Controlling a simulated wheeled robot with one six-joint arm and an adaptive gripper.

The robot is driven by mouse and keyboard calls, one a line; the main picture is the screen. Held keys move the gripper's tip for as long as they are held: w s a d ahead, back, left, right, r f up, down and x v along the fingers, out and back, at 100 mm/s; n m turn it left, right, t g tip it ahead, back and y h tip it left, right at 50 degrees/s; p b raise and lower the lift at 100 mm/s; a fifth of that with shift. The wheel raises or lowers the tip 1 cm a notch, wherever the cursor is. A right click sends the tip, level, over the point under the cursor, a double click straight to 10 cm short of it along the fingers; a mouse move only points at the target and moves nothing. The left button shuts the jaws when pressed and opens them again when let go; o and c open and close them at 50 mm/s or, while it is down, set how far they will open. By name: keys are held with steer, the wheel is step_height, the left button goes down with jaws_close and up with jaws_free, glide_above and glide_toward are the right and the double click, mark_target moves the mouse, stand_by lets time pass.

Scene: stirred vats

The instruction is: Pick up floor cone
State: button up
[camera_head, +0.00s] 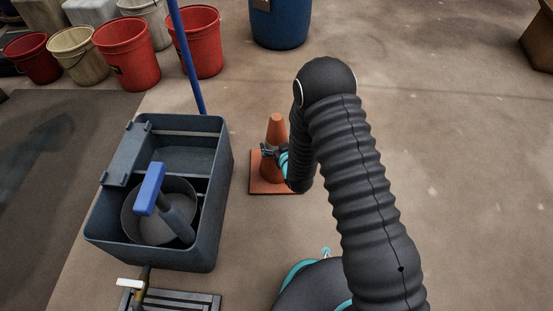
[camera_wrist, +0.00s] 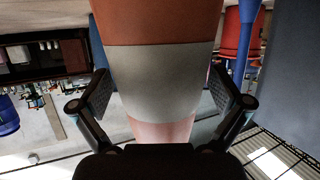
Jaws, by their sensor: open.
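An orange floor cone (camera_head: 276,127) stands upright on its square base (camera_head: 262,186) on the floor, right of the grey mop bucket. My gripper (camera_head: 268,151) is at the cone's side, about mid-height, partly hidden by my arm. In the wrist view the cone (camera_wrist: 155,70) shows large and upside down, with a pale band around it. My gripper (camera_wrist: 164,95) is open there, with one finger on each side of the cone. I cannot tell whether either finger touches it.
The grey mop bucket (camera_head: 222,170) with a blue-handled tool (camera_head: 150,187) stands close on the left. Red buckets (camera_head: 127,53) and a blue drum (camera_head: 279,24) stand at the back. The floor to the right is clear.

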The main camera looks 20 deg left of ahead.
steer(key=shift+w+a+f, duration=0.15)
steer(key=shift+w+a, duration=0.05)
steer(key=shift+w, duration=0.05)
steer(key=shift+c, duration=0.3)
steer(key=c, duration=1.5)
